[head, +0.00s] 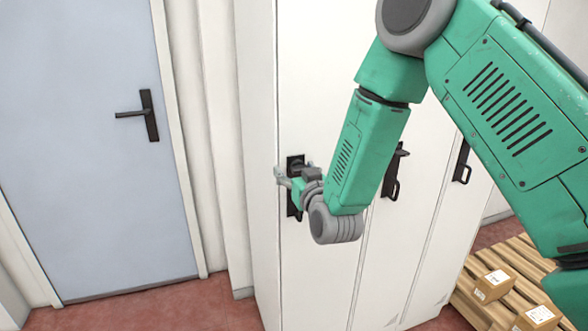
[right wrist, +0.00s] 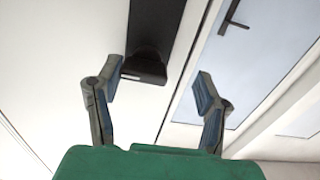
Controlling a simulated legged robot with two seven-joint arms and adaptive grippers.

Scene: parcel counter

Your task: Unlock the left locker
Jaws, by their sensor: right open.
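The left locker (head: 315,90) is a tall white cabinet door in the middle of the head view, and it is closed. Its black lock plate (head: 293,205) is partly hidden behind my right gripper (head: 283,176). In the right wrist view the black plate (right wrist: 172,35) carries a protruding dark knob (right wrist: 146,68). My right gripper (right wrist: 158,88) is open there, with its two fingers spread. The knob appears between the fingertips, close to the left one; I cannot tell whether they touch. My left gripper is not in view.
Two more white lockers with black handles (head: 391,176) (head: 462,163) stand to the right. A blue-grey door (head: 75,150) with a black lever (head: 148,114) is at left. Cardboard boxes (head: 492,286) sit on a wooden pallet (head: 465,300) at lower right. Red floor (head: 170,312) shows in front.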

